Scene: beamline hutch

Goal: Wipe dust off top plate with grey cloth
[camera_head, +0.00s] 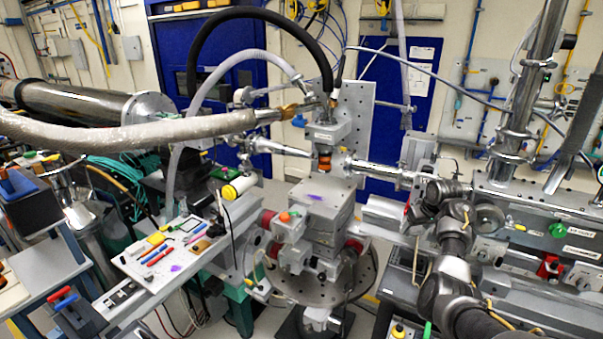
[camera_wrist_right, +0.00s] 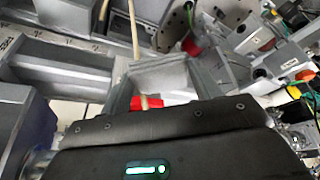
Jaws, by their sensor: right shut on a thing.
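The top plate (camera_head: 335,190) is a flat grey metal square on the stage stack in the middle of the head view. A purple dust smear (camera_head: 316,197) lies on its upper face. My right gripper (camera_head: 420,196) is to the right of the plate, apart from it, at the end of my arm from the lower right. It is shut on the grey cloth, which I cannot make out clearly. In the right wrist view the gripper (camera_wrist_right: 158,82) shows over grey metal parts, with something red between or behind the fingers. My left gripper is not in view.
A white board (camera_head: 140,262) with pens and small tools stands left of the stage. A vertical grey plate (camera_head: 353,115) and beam pipes (camera_head: 385,172) stand behind the top plate. A thick grey hose (camera_head: 130,132) crosses at the left. Equipment crowds the right side.

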